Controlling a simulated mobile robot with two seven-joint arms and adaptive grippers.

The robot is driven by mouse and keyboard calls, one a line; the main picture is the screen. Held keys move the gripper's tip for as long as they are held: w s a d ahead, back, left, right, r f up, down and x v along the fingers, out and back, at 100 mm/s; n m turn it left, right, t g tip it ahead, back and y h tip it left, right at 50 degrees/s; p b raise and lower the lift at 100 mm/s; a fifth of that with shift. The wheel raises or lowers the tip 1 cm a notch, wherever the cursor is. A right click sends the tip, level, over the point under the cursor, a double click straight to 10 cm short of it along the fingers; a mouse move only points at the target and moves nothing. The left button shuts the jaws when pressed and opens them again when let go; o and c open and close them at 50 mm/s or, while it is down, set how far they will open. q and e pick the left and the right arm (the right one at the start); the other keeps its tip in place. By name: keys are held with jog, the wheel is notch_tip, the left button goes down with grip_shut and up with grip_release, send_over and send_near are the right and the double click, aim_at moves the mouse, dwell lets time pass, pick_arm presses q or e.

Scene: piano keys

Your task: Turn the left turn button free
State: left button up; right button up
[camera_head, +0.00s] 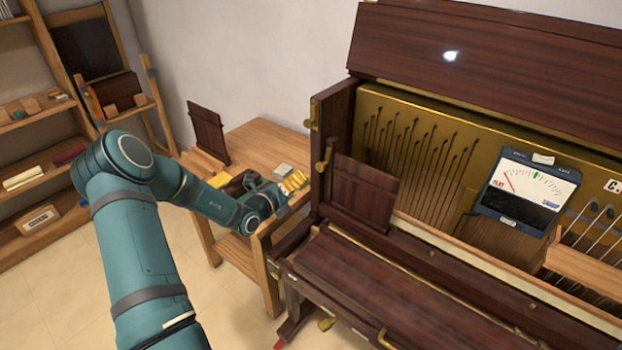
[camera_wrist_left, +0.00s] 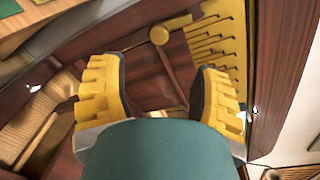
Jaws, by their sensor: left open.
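The left turn button (camera_head: 323,158) is a small brass piece on the piano's left side, beside the end of the dark front panel. In the left wrist view a brass piece with a round end (camera_wrist_left: 160,34), which looks like this button, lies beyond the fingertips near the top. My left gripper (camera_head: 297,182) has yellow ribbed fingers and is just left of the button in the head view. In the left wrist view the gripper (camera_wrist_left: 157,75) is open, with nothing between its fingers. My right gripper is not in view.
The upright piano (camera_head: 340,125) stands open, with a dark panel (camera_head: 362,195) at its left. A meter (camera_head: 527,190) sits inside at right. A wooden table (camera_head: 262,140) is behind my left forearm, and shelves (camera_head: 40,170) stand at far left.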

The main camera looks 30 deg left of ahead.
aim_at(319, 169)
pick_arm(q)
jog(key=w+m+b, duration=0.2)
jog(key=w+m, duration=0.1)
jog(key=w+f+m+b, duration=0.1)
jog(key=w+m+b, duration=0.2)
jog(key=w+m, duration=0.1)
jog(key=w+d+m+t+b, duration=0.1)
jog(key=w+m+b, duration=0.2)
jog(key=w+m, duration=0.1)
jog(key=shift+w+f, duration=0.25)
jog(key=shift+f, duration=0.05)
dwell(0.3)
jog(key=shift+m, duration=0.3)
grip_shut()
